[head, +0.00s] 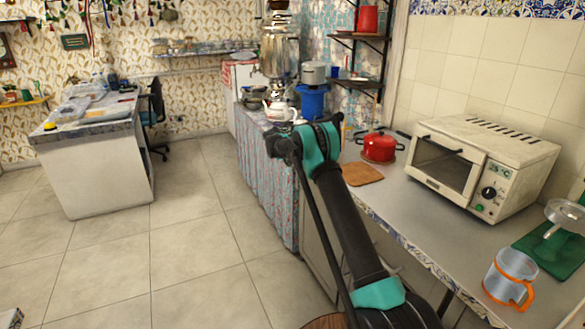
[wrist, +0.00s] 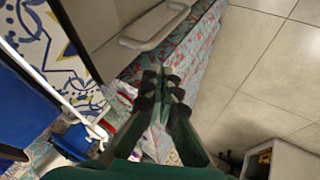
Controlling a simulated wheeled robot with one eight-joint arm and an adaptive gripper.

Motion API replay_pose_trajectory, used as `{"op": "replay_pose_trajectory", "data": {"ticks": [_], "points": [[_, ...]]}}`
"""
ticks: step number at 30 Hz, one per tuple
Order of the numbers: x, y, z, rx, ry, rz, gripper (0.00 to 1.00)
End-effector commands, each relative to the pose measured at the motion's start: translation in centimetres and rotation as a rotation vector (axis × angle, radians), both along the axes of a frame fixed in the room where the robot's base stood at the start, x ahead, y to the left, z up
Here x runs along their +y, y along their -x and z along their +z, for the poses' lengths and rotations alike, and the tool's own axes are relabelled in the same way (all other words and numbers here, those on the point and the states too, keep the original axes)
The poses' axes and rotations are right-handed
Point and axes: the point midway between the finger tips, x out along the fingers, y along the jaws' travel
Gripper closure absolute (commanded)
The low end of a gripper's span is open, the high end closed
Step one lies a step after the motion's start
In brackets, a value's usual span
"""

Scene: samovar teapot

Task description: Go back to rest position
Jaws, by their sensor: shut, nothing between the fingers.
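My gripper (wrist: 162,92) shows in the wrist view with its two dark-tipped fingers together and nothing between them. In the head view my arm is raised in front of the counter, and I cannot make out the fingers. The tall metal samovar (head: 280,48) stands at the far end of the counter run. A small white teapot (head: 280,111) sits in front of it, apart from my arm in the picture. A floral curtain (wrist: 188,48) and pale floor tiles (wrist: 245,70) lie beyond the fingers in the wrist view.
The counter (head: 400,185) holds a red pot (head: 379,148), a wooden board (head: 361,174), a toaster oven (head: 485,163) and a glass with an orange band (head: 510,275). A blue object (head: 313,102) stands near the samovar. Open floor (head: 190,235) lies left, before a white desk (head: 100,170).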

Motion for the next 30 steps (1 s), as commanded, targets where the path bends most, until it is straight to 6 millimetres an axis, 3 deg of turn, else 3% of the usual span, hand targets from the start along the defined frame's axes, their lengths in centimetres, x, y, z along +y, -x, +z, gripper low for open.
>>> {"op": "replay_pose_trajectory", "data": {"ticks": [6, 11, 17, 23, 30], "points": [[1.0, 1.9, 2.8, 0.0, 0.001, 0.001, 1.0], [1.3, 2.6, 3.8, 0.0, 0.0, 0.0, 1.0], [0.1, 4.4, 5.5, 0.009, -0.016, -0.009, 1.0], [-3.6, 9.7, 8.8, 0.035, -0.062, -0.035, 1.0], [-7.9, 18.1, 11.9, 0.066, -0.125, -0.065, 1.0]]}}
